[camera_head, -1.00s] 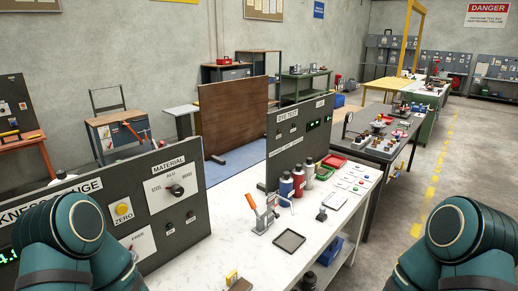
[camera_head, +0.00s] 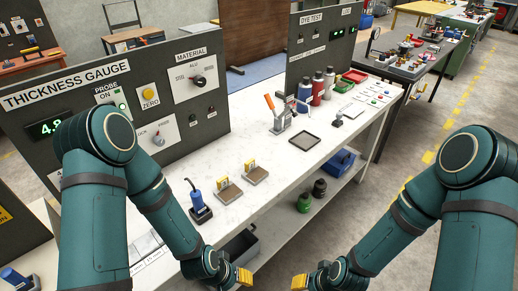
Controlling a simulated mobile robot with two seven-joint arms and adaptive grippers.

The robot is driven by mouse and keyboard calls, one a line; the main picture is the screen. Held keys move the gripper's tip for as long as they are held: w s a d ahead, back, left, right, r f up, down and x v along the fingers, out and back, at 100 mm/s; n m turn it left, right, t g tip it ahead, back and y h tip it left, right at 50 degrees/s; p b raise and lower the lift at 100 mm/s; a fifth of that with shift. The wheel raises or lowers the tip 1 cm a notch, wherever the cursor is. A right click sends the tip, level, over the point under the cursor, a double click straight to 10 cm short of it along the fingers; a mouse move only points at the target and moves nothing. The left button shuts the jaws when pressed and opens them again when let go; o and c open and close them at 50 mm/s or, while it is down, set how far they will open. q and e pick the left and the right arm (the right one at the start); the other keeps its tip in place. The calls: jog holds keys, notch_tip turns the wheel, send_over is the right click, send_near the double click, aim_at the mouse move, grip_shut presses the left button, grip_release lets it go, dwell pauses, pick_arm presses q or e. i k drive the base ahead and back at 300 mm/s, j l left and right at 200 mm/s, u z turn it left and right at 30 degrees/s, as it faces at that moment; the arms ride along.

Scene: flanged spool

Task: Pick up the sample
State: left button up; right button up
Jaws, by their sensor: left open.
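I cannot tell for sure which thing is the sample. Two small brown blocks with yellow pieces, a nearer one (camera_head: 228,191) and a farther one (camera_head: 255,174), sit on the white bench (camera_head: 240,133) before the thickness gauge panel (camera_head: 95,88). A blue probe-like tool on a dark base (camera_head: 199,203) stands left of them. My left gripper (camera_head: 243,278), with yellow fingertips, is low at the bench's front edge, open and apart from these things. My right gripper (camera_head: 299,282) is low at the bottom middle, with yellow fingertips; its opening is unclear.
A clamp with an orange handle (camera_head: 274,115), a dark square tray (camera_head: 305,140) and several bottles (camera_head: 317,87) stand farther along the bench. A dark bin (camera_head: 240,246) and a blue bin (camera_head: 338,160) are below. Bare bench lies between the blocks and clamp.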

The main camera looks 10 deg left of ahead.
aim_at(254, 174)
jog(key=i+l, duration=0.2)
jog(key=l, duration=0.15)
jog(key=i+l, duration=0.2)
jog(key=l, duration=0.2)
jog(key=i+l+u, duration=0.15)
jog(key=l+u, duration=0.15)
jog(key=l, duration=0.25)
jog(key=i+l+u, duration=0.15)
jog(key=l, duration=0.15)
